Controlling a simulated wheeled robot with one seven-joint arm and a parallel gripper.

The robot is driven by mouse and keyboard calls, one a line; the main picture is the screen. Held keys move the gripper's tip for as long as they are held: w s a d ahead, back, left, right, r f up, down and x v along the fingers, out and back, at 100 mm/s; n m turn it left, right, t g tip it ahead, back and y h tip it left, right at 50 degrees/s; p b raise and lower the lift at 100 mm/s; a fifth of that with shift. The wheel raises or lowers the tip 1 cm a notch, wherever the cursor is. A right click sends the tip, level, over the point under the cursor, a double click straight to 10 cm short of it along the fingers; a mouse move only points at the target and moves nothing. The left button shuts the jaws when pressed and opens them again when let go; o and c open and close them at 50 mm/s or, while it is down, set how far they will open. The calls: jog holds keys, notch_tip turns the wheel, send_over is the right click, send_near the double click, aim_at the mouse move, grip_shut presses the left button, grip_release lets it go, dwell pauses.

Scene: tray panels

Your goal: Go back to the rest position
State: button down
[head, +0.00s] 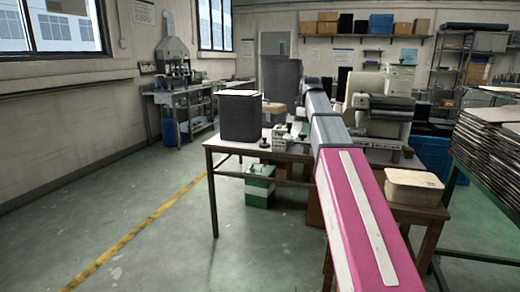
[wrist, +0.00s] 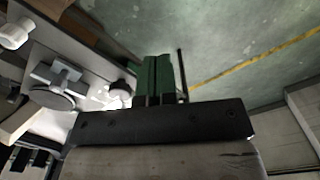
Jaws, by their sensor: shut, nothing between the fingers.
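My gripper (wrist: 154,62) shows in the wrist view as two green fingers side by side, closed together beyond a dark palm. Nothing is visible between them. In the head view my pink and grey arm stretches forward over the table, and I cannot make out the gripper at its far end. In the wrist view the fingers point over the floor, beside a light surface with fittings.
A black block (head: 240,117) stands on the table's (head: 230,147) left end, with small fittings beside it. Stacked panels (head: 488,150) stand at the right. A beige box (head: 414,187) is right of my arm. The left floor is clear.

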jog(key=s+f+m, duration=0.2)
jog(key=s+f, duration=0.2)
jog(key=f, duration=0.9)
jog(key=s+f+m, duration=0.2)
jog(key=s+f, duration=0.2)
jog(key=f, duration=1)
jog(key=s+f+m, duration=0.4)
jog(key=s+f, duration=1.1)
jog(key=f, duration=0.3)
jog(key=shift+a, duration=0.3)
